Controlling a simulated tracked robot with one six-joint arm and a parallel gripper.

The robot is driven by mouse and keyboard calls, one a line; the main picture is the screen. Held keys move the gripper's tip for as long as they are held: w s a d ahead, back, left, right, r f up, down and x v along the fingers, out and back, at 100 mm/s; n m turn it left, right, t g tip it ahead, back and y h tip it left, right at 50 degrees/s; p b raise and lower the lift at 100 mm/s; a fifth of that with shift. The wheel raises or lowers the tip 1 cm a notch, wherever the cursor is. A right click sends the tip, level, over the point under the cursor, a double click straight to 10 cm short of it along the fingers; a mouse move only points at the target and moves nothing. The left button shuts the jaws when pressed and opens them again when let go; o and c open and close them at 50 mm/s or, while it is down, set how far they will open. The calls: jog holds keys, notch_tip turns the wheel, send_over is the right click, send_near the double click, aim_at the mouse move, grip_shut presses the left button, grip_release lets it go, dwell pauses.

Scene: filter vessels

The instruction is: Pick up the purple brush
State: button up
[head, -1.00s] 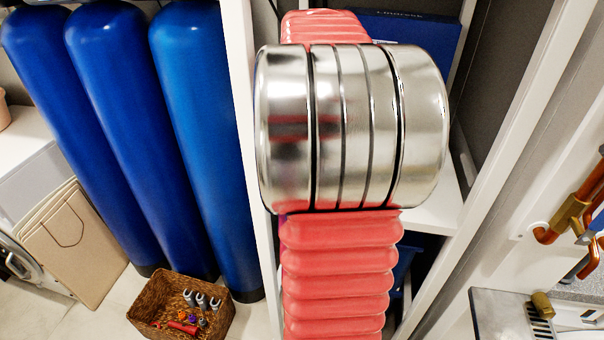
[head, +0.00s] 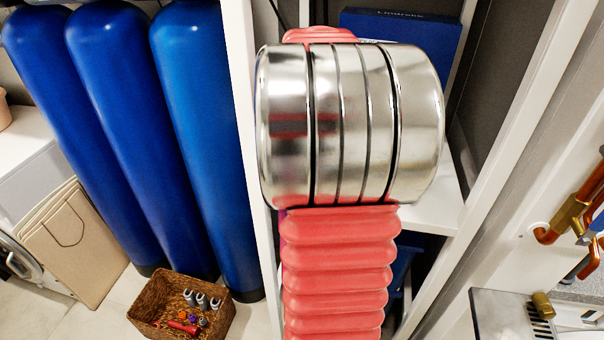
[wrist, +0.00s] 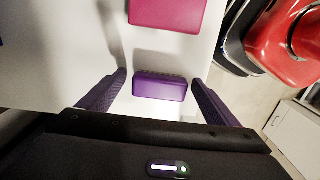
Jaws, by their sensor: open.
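The purple brush (wrist: 160,87) lies on the white shelf (wrist: 60,60) in the wrist view, with a darker bristled strip along its far side. My gripper (wrist: 160,78) is open, with one finger left of the brush and one right of it. There is a gap on both sides, and neither finger appears to touch it. In the head view my own arm covers the middle of the shelf unit, and neither the brush nor my gripper can be made out there.
A pink block (wrist: 167,12) lies on the shelf just beyond the brush. A blue box (head: 425,35) stands in the shelf unit (head: 520,110) behind my arm. Blue tanks (head: 190,120) and a wicker basket (head: 140,312) with small items stand on the left.

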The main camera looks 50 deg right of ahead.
jog(key=shift+c, duration=0.2)
jog(key=c, duration=1.1)
jog(key=shift+r, duration=0.15)
notch_tip(320, 180, up, 10)
jog(key=shift+f, duration=0.15)
jog(key=o, duration=0.5)
jog(key=c, duration=0.4)
